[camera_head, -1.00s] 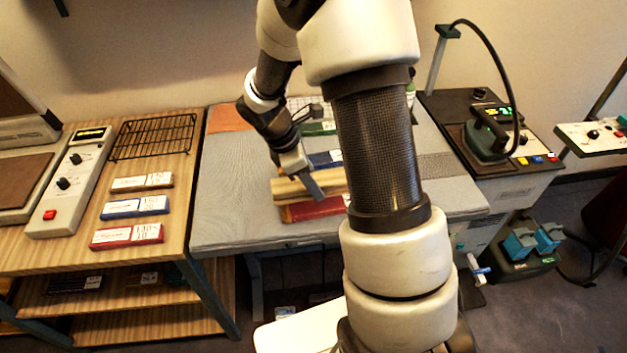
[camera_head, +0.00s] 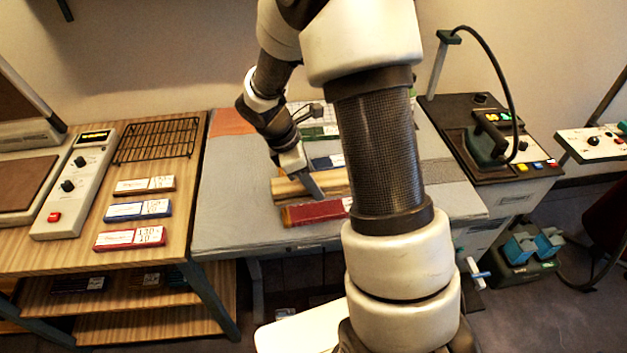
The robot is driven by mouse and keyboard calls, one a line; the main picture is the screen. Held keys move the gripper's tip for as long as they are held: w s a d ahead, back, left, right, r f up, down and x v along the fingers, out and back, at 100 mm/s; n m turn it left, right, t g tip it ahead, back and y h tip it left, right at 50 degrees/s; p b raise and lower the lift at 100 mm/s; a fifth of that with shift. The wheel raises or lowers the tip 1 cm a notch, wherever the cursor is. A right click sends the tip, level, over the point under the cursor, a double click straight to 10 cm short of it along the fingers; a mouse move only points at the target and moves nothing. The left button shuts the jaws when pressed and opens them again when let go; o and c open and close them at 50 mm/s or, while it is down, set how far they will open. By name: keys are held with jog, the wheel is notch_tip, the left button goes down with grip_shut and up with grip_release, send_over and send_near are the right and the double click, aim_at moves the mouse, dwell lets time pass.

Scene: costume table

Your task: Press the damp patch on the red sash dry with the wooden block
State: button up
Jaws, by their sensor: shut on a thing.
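The wooden block (camera_head: 288,189) is a long, light-brown striped piece near the middle of the grey padded table (camera_head: 228,205). My gripper (camera_head: 312,188) is shut on it from above. A folded red cloth with a white label, which looks like the red sash (camera_head: 312,212), lies just in front of the block. Whether the block touches the sash I cannot tell. No damp patch can be made out. My arm hides the right part of the table and the right ends of the block and sash.
A blue folded piece (camera_head: 325,162) and a green one (camera_head: 318,133) lie behind the block. An orange cloth (camera_head: 232,121) is at the back left. A wooden shelf table with a wire rack (camera_head: 157,140) stands left, an iron (camera_head: 490,138) on its station right.

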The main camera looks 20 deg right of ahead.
aim_at(291, 190)
jog(key=shift+r, duration=0.35)
dwell(0.6)
jog(key=m, duration=0.1)
jog(key=m+g, duration=0.1)
jog(key=m, duration=0.2)
jog(key=shift+s+a+g+y, duration=0.25)
jog(key=shift+a+g+y, duration=0.05)
jog(key=a+m+y, duration=0.1)
jog(key=m, duration=0.2)
jog(key=a+m+g+y, duration=0.1)
jog(key=a+m, duration=0.1)
jog(key=m, duration=0.2)
jog(key=a+r+m+g+y, duration=0.1)
jog(key=m, duration=0.3)
jog(key=shift+s+a+y, duration=0.3)
jog(key=shift+a, duration=0.05)
jog(key=shift+a+m, duration=0.3)
jog(key=shift+m, duration=0.3)
